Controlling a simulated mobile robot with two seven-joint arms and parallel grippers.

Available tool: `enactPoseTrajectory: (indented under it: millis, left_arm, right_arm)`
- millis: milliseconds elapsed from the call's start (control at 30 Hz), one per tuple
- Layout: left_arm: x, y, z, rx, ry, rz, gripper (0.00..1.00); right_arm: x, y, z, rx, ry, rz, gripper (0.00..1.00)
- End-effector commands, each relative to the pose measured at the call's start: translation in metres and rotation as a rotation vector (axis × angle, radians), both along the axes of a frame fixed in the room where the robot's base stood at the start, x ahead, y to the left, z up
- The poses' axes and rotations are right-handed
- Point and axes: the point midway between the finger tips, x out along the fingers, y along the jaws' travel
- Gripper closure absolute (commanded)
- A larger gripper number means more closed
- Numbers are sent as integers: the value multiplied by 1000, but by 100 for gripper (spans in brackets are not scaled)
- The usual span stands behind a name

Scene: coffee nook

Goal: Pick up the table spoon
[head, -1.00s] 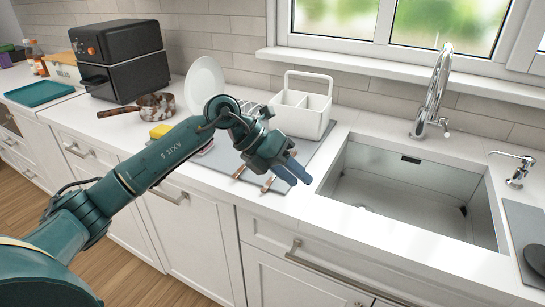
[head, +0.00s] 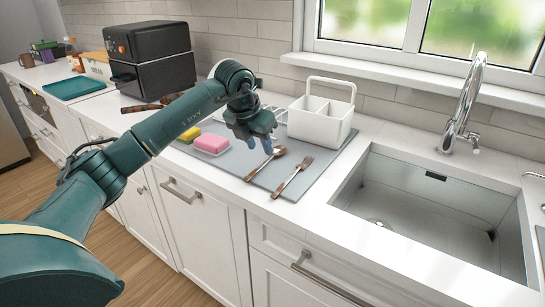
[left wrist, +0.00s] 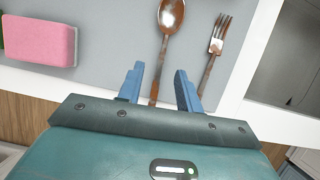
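The table spoon (head: 265,163) lies on a grey mat (head: 230,178) on the counter, its bowl toward the back and its brown handle toward the front edge. In the left wrist view the spoon (left wrist: 170,18) points up the picture, with its handle between my left fingertips. My left gripper (head: 260,148) is open and empty, over the mat just beside the spoon; it also shows in the left wrist view (left wrist: 160,82). I cannot tell its exact height over the handle. A fork (head: 293,177) lies right of the spoon. My right gripper is out of view.
A pink sponge (head: 212,143) and a yellow sponge (head: 190,134) lie left of the spoon. A white caddy (head: 320,125) stands behind the fork. The sink (head: 430,210) opens to the right. A black air fryer (head: 150,60) stands at the back left.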

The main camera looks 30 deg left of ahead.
Motion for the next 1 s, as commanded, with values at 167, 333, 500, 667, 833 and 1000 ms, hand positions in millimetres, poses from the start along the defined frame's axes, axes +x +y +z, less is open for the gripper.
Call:
enactPoseTrajectory:
  millis: [167,333,500,667,833,1000]
  left_arm:
    - [8,-3,-23,-2,5,-1,65]
    - [16,-4,-43,-1,3,0,65]
    - [18,-4,-48,-1,1,-1,65]
    - [18,-4,-47,-1,1,-1,65]
    - [18,-4,-48,-1,1,-1,65]
    - [18,-4,-49,-1,0,-1,68]
  right_arm:
    - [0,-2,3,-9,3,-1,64]
    - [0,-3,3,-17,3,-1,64]
    - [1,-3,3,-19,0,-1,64]
    - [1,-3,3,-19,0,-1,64]
    - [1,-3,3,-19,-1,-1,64]
    - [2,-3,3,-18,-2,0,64]
